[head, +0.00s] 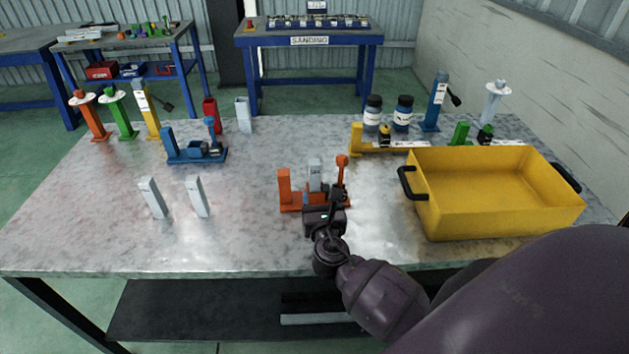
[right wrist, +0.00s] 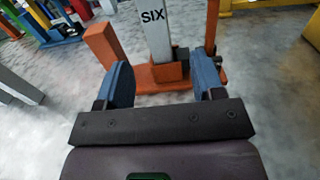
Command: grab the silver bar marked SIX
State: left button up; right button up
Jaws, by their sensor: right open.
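The silver bar marked SIX (right wrist: 154,32) stands upright in an orange fixture (right wrist: 150,78), its black lettering facing the right wrist camera. In the head view the bar (head: 315,173) rises from the orange fixture (head: 284,187) at the middle of the table. My right gripper (right wrist: 165,82) is open, its two blue-padded fingers spread to either side of the bar's lower part in the picture. Nothing is between the fingers that I can see touching them. In the head view my right gripper (head: 326,215) is just in front of the fixture. My left gripper is not in view.
Two silver bars (head: 153,197) (head: 198,196) stand to the left. A blue fixture (head: 195,150) is behind them. A yellow bin (head: 500,206) stands at the right, with a yellow clamp (head: 357,139) behind it. The table's front left is clear.

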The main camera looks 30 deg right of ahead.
aim_at(314, 171)
jog(key=x, duration=1)
jog(key=shift+w+r, duration=0.1)
jog(key=shift+w, duration=0.3)
jog(key=c, duration=1.1)
